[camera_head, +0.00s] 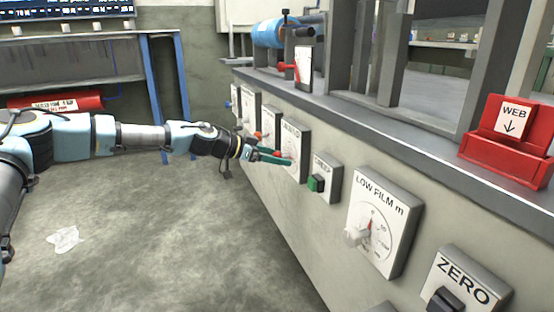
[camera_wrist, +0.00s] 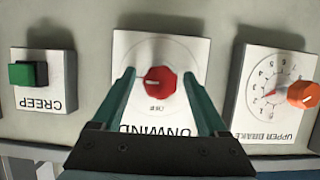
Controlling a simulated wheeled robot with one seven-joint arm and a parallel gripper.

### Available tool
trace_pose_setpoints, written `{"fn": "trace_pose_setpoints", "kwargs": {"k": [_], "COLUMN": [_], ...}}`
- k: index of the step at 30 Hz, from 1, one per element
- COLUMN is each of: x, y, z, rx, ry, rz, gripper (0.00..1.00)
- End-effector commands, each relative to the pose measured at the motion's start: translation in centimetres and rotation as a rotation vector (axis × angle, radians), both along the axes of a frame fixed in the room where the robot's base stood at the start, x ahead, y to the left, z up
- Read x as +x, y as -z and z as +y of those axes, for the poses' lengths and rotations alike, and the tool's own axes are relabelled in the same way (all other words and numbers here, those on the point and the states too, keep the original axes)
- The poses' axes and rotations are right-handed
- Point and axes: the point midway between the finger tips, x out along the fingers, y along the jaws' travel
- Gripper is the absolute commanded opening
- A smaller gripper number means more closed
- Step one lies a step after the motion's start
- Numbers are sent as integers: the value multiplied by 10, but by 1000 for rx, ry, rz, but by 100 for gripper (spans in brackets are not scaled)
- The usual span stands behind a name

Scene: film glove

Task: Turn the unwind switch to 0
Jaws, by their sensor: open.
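The unwind switch is a white plate (camera_wrist: 188,52) with a round red knob (camera_wrist: 160,82), seen upside down in the wrist view. A small pale mark shows at the knob's left side; the setting is too small to read for sure. My gripper (camera_wrist: 159,76) is open, its teal fingers on either side of the knob. Whether they touch it, I cannot tell. In the head view my gripper (camera_head: 286,157) reaches the switch plate (camera_head: 297,136) on the panel face; the fingers hide most of the knob there.
Beside the switch are a CREEP plate with a green button (camera_wrist: 28,74) and an UPPER BRAKE dial with an orange knob (camera_wrist: 303,95). Nearer along the panel are the LOW FILM dial (camera_head: 381,222) and the ZERO switch (camera_head: 465,283). A red WEB holder (camera_head: 508,153) sits on the ledge.

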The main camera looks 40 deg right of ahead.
Motion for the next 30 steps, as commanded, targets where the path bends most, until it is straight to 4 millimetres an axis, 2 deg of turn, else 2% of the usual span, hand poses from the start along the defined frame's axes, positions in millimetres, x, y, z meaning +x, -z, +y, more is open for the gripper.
{"fn": "trace_pose_setpoints", "kwargs": {"k": [5, 25, 30], "x": [0, 0, 0], "y": [0, 0, 0], "z": [0, 0, 1], "rx": [0, 0, 0], "ry": [0, 0, 0], "rz": [1, 0, 1], "gripper": [76, 2, 0]}}
